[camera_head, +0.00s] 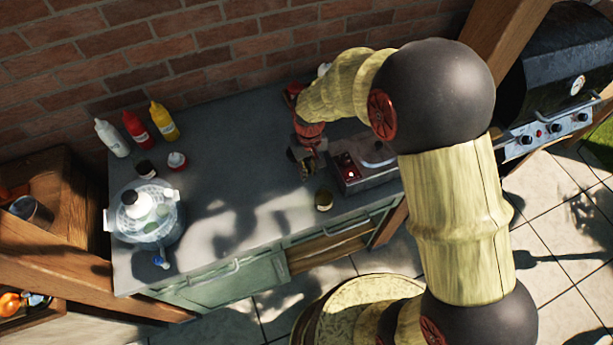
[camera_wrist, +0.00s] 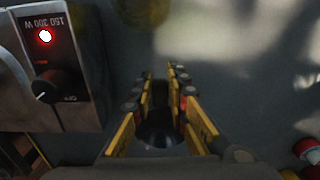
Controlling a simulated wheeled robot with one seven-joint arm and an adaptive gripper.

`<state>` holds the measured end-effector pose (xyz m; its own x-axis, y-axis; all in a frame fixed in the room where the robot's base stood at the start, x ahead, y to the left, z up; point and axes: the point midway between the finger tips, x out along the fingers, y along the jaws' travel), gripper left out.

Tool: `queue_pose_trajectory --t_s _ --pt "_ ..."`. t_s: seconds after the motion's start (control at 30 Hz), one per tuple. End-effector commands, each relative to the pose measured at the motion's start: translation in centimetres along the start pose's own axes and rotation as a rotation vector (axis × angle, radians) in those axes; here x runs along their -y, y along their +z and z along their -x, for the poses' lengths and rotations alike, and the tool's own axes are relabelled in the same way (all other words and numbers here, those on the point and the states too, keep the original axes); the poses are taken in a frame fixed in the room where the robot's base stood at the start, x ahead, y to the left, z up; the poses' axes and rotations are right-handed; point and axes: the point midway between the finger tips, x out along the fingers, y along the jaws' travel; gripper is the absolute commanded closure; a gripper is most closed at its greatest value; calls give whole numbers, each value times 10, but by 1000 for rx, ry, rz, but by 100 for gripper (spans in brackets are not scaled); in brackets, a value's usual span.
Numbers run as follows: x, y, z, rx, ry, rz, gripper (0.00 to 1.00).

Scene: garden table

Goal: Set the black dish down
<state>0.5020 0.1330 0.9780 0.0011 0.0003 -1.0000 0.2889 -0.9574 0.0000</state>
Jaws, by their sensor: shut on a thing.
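My gripper (camera_head: 306,160) is over the grey counter, just left of the metal appliance with red lamps. In the wrist view my gripper (camera_wrist: 168,100) points down with its yellow-edged fingers shut on the black dish (camera_wrist: 158,132). Only a dark, rounded part of the dish shows between the fingers; the rest is hidden. In the head view I cannot make the dish out clearly from the dark gripper. I cannot tell whether the dish touches the counter (camera_head: 235,160).
The metal appliance (camera_head: 370,180) also shows close by in the wrist view (camera_wrist: 62,60). A small jar (camera_head: 323,200) stands near the front edge. Bottles (camera_head: 136,130), lidded jars (camera_head: 177,161) and a clear-lidded bowl (camera_head: 150,228) stand left. The middle counter is free.

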Motion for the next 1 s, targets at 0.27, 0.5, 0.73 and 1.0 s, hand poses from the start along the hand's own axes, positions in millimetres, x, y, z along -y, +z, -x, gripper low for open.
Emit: queue_pose_trajectory --t_s 0.27,0.5,0.73,1.0 --pt "0 0 -40 1 0 0 100" --pt "0 0 -40 0 0 0 100" --pt "0 1 -42 1 0 0 79" --pt "0 1 -42 1 0 0 66"
